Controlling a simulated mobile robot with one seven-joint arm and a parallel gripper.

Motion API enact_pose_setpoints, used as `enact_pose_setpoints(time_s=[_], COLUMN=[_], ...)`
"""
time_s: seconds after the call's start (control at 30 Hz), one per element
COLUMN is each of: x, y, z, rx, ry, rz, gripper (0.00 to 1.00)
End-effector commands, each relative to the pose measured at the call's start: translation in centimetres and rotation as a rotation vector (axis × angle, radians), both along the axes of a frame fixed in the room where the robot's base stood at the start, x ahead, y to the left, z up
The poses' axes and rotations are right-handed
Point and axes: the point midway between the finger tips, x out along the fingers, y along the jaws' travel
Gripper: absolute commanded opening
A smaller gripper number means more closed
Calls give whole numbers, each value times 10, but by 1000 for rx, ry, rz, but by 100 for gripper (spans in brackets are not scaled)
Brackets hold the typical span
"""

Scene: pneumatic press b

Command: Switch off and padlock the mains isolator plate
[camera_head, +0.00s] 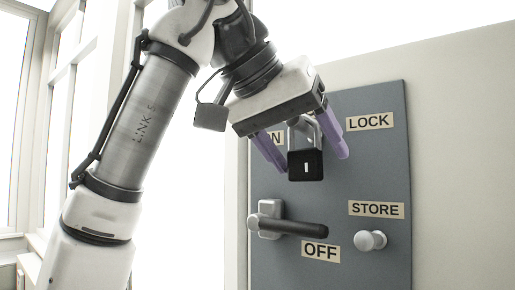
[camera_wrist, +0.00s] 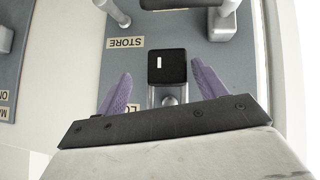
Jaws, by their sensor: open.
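The grey isolator plate (camera_head: 385,180) bears a lever handle (camera_head: 300,228) with a black grip lying nearly level, its end just above the OFF label (camera_head: 320,252). A black padlock (camera_head: 305,166) with a silver shackle hangs upright near the LOCK label (camera_head: 369,121). It shows in the wrist view (camera_wrist: 167,67), its shackle at a round silver fitting (camera_wrist: 169,100). My gripper (camera_head: 313,163) is open, its purple fingers on either side of the padlock with gaps visible in the wrist view. Whether the shackle is closed I cannot tell.
The round STORE peg (camera_head: 371,240) is bare, below the STORE label (camera_head: 376,209). The ON label is partly hidden by my finger. In the wrist view another grey plate (camera_wrist: 12,70) with a handle stands at the left, past a pale strip of wall.

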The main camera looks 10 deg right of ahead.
Motion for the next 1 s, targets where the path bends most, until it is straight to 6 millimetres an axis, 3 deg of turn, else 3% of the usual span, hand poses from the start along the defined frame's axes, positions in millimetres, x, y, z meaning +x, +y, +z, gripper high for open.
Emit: enact_pose_setpoints(time_s=[0.3,0.5,1.0], x=[-35,-52,-59], y=[56,81,95], z=[1,1,0], rx=[-2,-2,-17], ry=[-4,-3,-14], rz=[7,4,0], gripper=[70,70,70])
